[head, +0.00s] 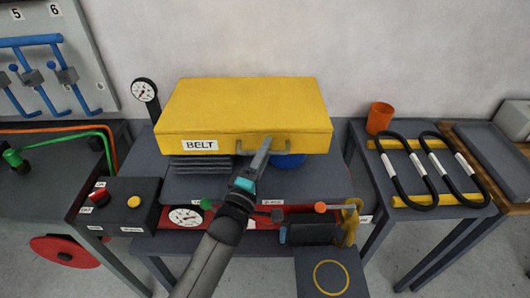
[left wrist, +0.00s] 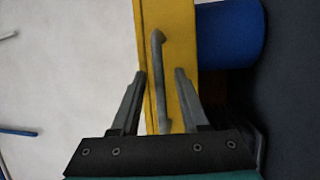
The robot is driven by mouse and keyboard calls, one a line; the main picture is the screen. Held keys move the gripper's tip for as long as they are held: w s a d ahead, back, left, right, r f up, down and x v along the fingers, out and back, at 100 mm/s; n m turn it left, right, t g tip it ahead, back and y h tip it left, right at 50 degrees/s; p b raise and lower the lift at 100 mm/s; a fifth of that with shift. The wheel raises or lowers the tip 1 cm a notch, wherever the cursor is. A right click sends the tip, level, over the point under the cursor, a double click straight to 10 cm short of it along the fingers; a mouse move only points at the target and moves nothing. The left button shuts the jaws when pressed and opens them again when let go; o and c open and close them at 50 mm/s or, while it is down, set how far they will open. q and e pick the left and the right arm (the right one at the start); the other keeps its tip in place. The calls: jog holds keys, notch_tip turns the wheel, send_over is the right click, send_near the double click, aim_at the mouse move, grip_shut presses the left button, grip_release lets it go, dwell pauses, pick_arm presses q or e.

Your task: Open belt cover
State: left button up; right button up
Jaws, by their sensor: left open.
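The belt cover (head: 245,105) is a yellow box-shaped lid with a white "BELT" label and a grey bar handle (head: 268,145) on its front face. It appears closed over the machine. My left gripper (head: 264,148) is at the handle. In the left wrist view, its two fingers (left wrist: 160,82) are open, one on each side of the handle (left wrist: 160,75), with gaps between. The yellow cover (left wrist: 180,30) lies behind the fingers. I cannot tell whether the fingers touch it. My right gripper is not in view.
A blue cylinder (left wrist: 230,35) shows beside the cover. A gauge (head: 145,90) stands left of the cover. A control box (head: 120,205) with red and yellow knobs is at the left. An orange cup (head: 380,117) and black coils (head: 405,170) are on the right table.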

pick_arm(q)
jog(key=shift+c, duration=0.3)
grip_shut()
dwell(1.2)
